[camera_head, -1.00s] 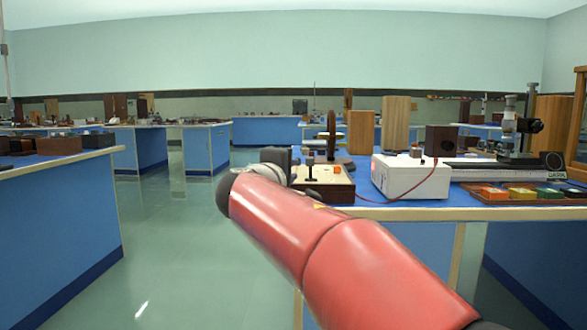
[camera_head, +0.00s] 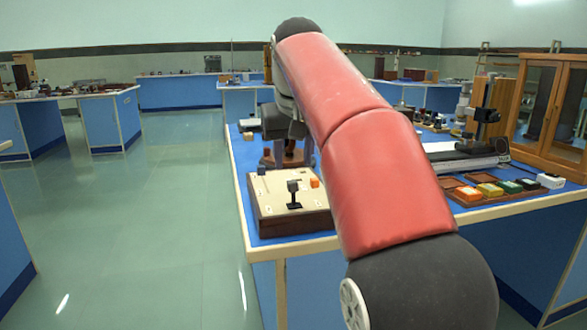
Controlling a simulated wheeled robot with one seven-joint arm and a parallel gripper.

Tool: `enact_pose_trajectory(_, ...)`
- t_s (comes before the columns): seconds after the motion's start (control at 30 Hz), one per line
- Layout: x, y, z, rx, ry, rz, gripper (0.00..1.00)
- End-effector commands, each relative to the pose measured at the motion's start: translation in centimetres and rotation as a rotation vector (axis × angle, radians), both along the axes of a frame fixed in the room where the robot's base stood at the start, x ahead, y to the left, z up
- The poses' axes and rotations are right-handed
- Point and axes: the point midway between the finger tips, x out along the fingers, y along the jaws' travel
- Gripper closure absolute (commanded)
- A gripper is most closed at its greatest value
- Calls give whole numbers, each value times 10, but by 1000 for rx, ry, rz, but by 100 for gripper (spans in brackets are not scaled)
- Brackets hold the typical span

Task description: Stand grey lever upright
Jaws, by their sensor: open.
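A cream-topped box with dark wooden sides (camera_head: 275,215) sits at the near left corner of the blue bench. On its top is a dark grey or black lever (camera_head: 293,190) with a blocky knob and thin stem above a dark base. It looks roughly upright from here, but I cannot tell whether it leans toward or away from me. My gripper (camera_head: 282,128) is a dark shape behind the box and above the bench, partly covered by my red arm. It is open, apart from the lever, and its fingertips are hard to make out.
Small orange parts (camera_head: 315,182) sit on the box near the lever. A brown wooden stand (camera_head: 285,157) is behind it. To the right are a tray of coloured blocks (camera_head: 470,194) and a glass-fronted cabinet (camera_head: 545,105). The floor to the left is clear.

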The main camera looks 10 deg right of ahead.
Motion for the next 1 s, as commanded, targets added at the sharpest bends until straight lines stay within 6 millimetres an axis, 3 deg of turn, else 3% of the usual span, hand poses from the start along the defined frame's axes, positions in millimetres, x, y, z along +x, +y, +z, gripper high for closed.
enact_pose_trajectory(0.33, 20, -3, -49, -2, 2, 0, 58)
enact_pose_trajectory(0.73, 24, -4, -58, -3, -1, 0, 58)
enact_pose_trajectory(1.0, 24, -4, -58, -3, -1, -1, 94)
